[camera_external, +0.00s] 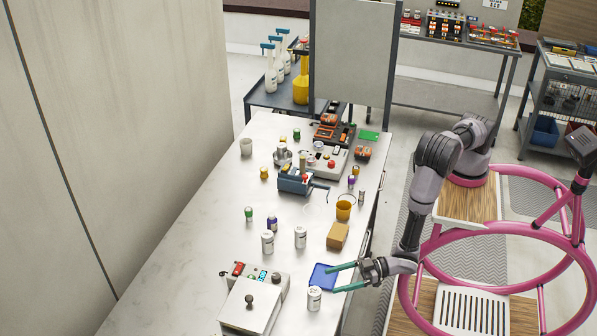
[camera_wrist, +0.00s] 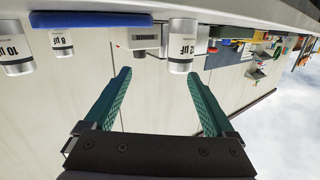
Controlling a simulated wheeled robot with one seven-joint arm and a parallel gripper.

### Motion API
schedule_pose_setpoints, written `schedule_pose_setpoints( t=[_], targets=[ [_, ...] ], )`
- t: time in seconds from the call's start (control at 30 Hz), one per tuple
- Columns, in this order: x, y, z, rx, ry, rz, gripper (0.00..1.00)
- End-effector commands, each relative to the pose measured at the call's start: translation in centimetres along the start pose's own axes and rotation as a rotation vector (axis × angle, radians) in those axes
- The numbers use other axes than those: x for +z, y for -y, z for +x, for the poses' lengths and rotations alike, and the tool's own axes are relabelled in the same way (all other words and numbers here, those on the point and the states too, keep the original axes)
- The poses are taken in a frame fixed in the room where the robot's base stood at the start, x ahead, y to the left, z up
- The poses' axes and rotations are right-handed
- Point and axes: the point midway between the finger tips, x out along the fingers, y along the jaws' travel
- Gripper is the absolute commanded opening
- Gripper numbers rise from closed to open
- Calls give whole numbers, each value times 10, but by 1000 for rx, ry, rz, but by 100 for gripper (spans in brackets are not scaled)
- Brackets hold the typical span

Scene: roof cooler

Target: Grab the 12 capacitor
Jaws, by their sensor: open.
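The 12 µF capacitor, a silver can with a white label, appears in the wrist view (camera_wrist: 181,48), upside down because that view is inverted. In the external view it appears to be the can (camera_external: 314,298) near the table's front. My gripper (camera_external: 332,279) is open and empty, its green fingers pointing left over the table edge. The can stands just beyond the lower fingertip. In the wrist view my gripper (camera_wrist: 158,77) has the can beyond the right finger's tip, off-centre. Two similar cans, 8 µF (camera_wrist: 61,42) and 10 µF (camera_wrist: 14,55), show at left.
A blue tray (camera_external: 322,276) lies by the upper fingertip. Two white-labelled cans (camera_external: 300,237) (camera_external: 268,242) stand farther back.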

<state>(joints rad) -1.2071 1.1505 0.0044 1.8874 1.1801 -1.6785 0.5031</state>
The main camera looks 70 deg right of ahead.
Motion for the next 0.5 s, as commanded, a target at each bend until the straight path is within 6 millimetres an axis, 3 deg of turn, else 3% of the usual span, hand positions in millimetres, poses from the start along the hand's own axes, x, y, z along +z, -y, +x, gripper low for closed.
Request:
schedule_pose_setpoints(
  t=[0.07,0.2,0.5],
  targets=[
    [20,12,-12,-26,-19,-38,89],
    [31,20,-16,-43,-40,-64,89],
    [30,22,27,-44,-41,-65,89]
  ],
)
